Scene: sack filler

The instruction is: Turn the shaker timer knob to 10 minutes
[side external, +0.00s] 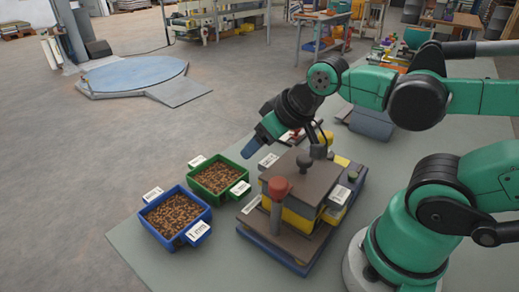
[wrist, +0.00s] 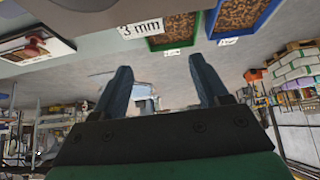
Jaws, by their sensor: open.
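A sieve shaker stands on the grey table, with a brown-grey top plate (side external: 297,172) over yellow sides. A post with a red cap (side external: 277,187) stands at its front, a dark knob (side external: 319,151) on top and a small green knob (side external: 353,177) at its right. I cannot tell which is the timer knob, and no minute marks are readable. In the wrist view a red knob-like part (wrist: 35,48) sits on a white panel at upper left. My gripper (side external: 252,148) is open and empty, above and left of the shaker. Its two fingers (wrist: 162,78) are apart.
A blue tray (side external: 149,222) and a green tray (side external: 196,183) hold brown pellets left of the shaker. A "3 mm" label (wrist: 140,28) shows in the wrist view. Boxes and tools clutter the table behind.

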